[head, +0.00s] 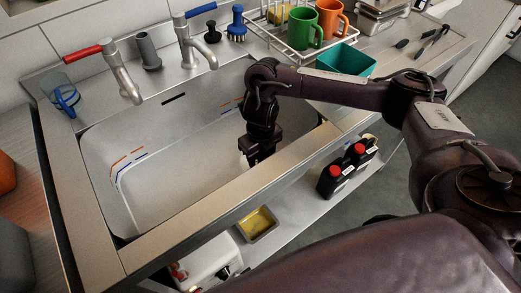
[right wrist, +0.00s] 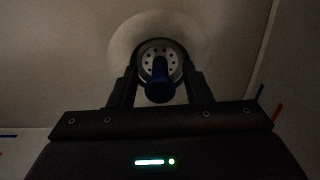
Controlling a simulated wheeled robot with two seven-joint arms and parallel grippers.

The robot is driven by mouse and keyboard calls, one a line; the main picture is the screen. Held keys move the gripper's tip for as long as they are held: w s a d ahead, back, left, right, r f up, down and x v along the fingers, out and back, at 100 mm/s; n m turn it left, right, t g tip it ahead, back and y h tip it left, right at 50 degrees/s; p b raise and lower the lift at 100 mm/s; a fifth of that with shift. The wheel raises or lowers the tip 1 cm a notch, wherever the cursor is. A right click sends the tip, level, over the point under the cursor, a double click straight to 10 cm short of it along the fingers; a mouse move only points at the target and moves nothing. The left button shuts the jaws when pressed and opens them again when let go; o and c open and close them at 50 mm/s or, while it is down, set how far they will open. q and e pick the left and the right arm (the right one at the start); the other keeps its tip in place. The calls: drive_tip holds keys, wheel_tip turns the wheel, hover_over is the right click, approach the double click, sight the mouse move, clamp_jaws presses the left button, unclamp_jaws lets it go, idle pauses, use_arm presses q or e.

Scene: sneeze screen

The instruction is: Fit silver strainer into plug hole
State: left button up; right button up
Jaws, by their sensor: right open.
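The silver strainer (right wrist: 148,50) shows in the right wrist view as a round metal disc with a ring of small holes. A dark blue knob (right wrist: 160,82) stands up from its middle toward the camera. The strainer lies within a round, paler recess (right wrist: 121,38) of the sink floor. The plug hole itself is hidden under it, and I cannot tell how snugly it sits. My right gripper (head: 262,158) reaches down into the sink. Its open fingers (right wrist: 160,92) stand on either side of the knob, with gaps visible. My left gripper is not in view.
The sink basin (head: 150,195) has raised metal rims (head: 215,208). Two taps, red-handled (head: 118,75) and blue-handled (head: 190,45), overhang its back edge. A teal tub (head: 345,60) and a rack with mugs (head: 303,28) stand behind my right arm. The basin's left part is clear.

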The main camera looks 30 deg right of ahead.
wheel_tip(320, 180, up, 11)
drive_tip(key=p, duration=0.4)
drive_tip(key=shift+r, duration=0.65)
